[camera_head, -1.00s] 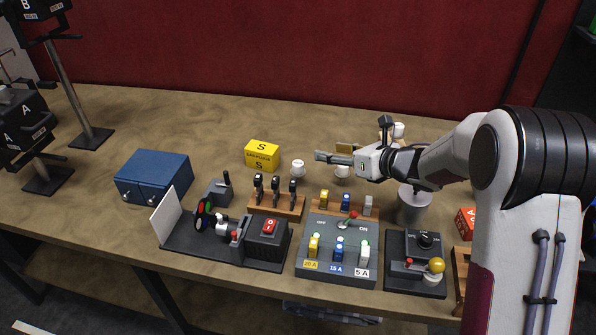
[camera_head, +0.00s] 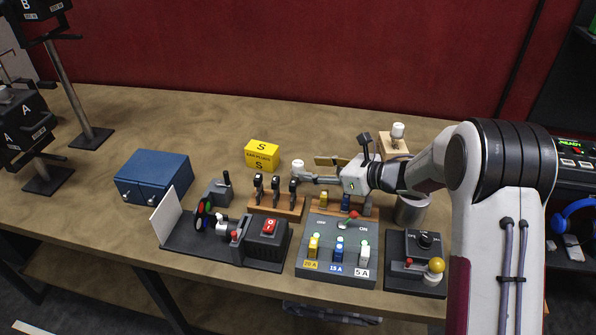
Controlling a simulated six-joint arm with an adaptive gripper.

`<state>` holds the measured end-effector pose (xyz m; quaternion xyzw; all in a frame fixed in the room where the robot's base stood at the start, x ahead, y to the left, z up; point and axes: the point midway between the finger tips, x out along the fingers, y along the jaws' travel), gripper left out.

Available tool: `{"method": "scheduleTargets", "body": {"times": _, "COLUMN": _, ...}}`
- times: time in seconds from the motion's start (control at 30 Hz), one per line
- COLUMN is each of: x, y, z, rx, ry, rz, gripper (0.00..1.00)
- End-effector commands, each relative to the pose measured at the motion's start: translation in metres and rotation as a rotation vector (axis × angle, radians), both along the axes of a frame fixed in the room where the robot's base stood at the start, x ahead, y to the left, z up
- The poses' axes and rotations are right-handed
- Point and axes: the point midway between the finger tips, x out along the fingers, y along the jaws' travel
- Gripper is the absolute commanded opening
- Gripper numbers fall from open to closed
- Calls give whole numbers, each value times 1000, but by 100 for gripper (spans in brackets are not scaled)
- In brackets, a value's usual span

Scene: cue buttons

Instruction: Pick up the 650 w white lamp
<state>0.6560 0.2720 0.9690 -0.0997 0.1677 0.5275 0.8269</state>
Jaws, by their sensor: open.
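Small white objects that look like lamps show in the head view, but no wattage can be read on them. One white lamp (camera_head: 298,164) stands on the table right beside or behind my fingertips; contact cannot be told. Another white lamp (camera_head: 398,130) stands on a wooden block (camera_head: 393,146) at the back right. My gripper (camera_head: 303,179) is open and points left, low over the table, with nothing visible between its fingers. It hides part of the table behind it.
A yellow box (camera_head: 262,154) stands behind the wooden rack (camera_head: 276,205) of black-handled pieces. A fuse panel (camera_head: 338,265) and a second rack of coloured fuses are in front of my gripper. A grey metal cup (camera_head: 411,209) stands below my arm.

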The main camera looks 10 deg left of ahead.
Motion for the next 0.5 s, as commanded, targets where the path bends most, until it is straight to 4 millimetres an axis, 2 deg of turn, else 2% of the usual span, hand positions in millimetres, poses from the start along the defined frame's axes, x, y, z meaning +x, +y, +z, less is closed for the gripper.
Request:
{"method": "scheduleTargets", "body": {"times": 0.33, "x": 1, "y": 2, "z": -1, "rx": 0, "ry": 0, "rz": 0, "gripper": 43}}
{"method": "scheduleTargets", "body": {"times": 0.5, "x": 4, "y": 10, "z": -5, "rx": -1, "ry": 1, "rz": 1, "gripper": 43}}
